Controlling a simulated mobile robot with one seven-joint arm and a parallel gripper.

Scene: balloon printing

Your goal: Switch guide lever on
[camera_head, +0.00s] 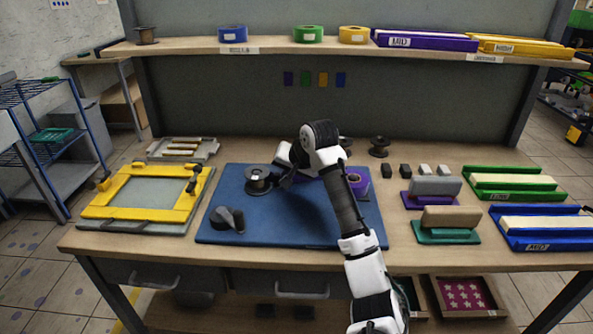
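I cannot tell for sure which part is the guide lever. A black piece with a raised, tilted arm (228,219) sits at the front left of the blue mat (215,200). A black spool-like piece with a small white patch (258,178) stands at the back left of the mat. My gripper (281,180) is just right of the spool, low over the mat. Its fingers are small and dark here, so I cannot tell whether they are open or touching the spool. A purple roll (359,184) is partly hidden behind my arm.
A yellow screen frame (127,211) with dark clamps lies left of the mat. Grey, purple, green and blue holders (436,188) fill the right side. A shelf (285,46) with tape rolls runs above the back. The mat's front middle is clear.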

